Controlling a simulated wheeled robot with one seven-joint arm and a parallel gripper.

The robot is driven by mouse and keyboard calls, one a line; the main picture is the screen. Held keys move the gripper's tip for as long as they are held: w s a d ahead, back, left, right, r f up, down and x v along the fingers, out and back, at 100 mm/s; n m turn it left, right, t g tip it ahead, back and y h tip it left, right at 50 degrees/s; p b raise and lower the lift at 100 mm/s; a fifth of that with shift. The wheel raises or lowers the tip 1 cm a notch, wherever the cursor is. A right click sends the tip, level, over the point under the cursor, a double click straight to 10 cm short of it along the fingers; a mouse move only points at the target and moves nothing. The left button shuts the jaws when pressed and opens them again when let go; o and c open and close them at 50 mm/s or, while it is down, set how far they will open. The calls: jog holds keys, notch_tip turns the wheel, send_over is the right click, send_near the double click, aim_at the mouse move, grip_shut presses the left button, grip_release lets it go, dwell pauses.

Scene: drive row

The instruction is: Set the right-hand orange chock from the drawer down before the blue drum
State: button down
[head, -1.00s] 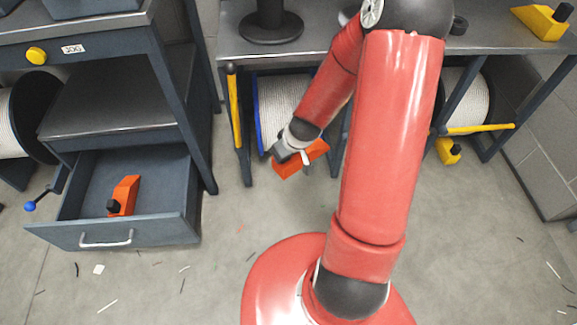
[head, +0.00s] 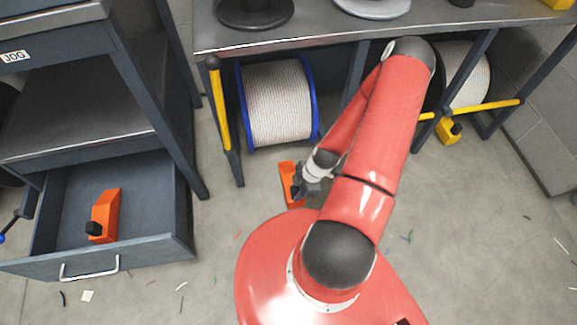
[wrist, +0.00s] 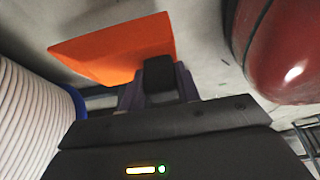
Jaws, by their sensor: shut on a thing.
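An orange chock (head: 289,183) is in my gripper (head: 300,188), low over the floor in front of the blue drum (head: 277,102). In the wrist view the chock (wrist: 120,50) sits at the fingers of my gripper (wrist: 158,85), which is shut on its dark block. I cannot tell whether the chock touches the floor. The blue drum, with blue rims and pale rope, stands under the bench; its rope also shows at the left of the wrist view (wrist: 30,120). A second orange chock (head: 105,214) lies in the open drawer (head: 155,245).
A yellow bar (head: 217,103) stands upright at the drum's left. To the right are a second drum (head: 470,75), a yellow bar across it and a yellow chock (head: 448,131). Small scraps lie on the floor. Floor between drawer and drum is clear.

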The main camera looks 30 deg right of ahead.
aim_at(289, 167)
jog(key=f, duration=0.5)
jog(key=shift+w+d, duration=0.1)
jog(key=shift+w, duration=0.15)
jog(key=w, duration=0.2)
jog(key=w+d, duration=0.1)
jog(key=w, duration=0.2)
jog(key=w+d, duration=0.1)
jog(key=w, duration=0.1)
jog(key=shift+w+d+r, duration=0.1)
jog(key=shift+w+r, duration=0.05)
jog(key=shift+w, duration=0.25)
jog(key=w, duration=0.2)
jog(key=w+d, duration=0.1)
jog(key=shift+w, duration=0.35)
jog(key=shift+w+d, duration=0.1)
jog(key=shift+w, duration=0.25)
jog(key=shift+s+f, duration=0.1)
jog(key=shift+f, duration=0.6)
jog(key=c, duration=1)
grip_release()
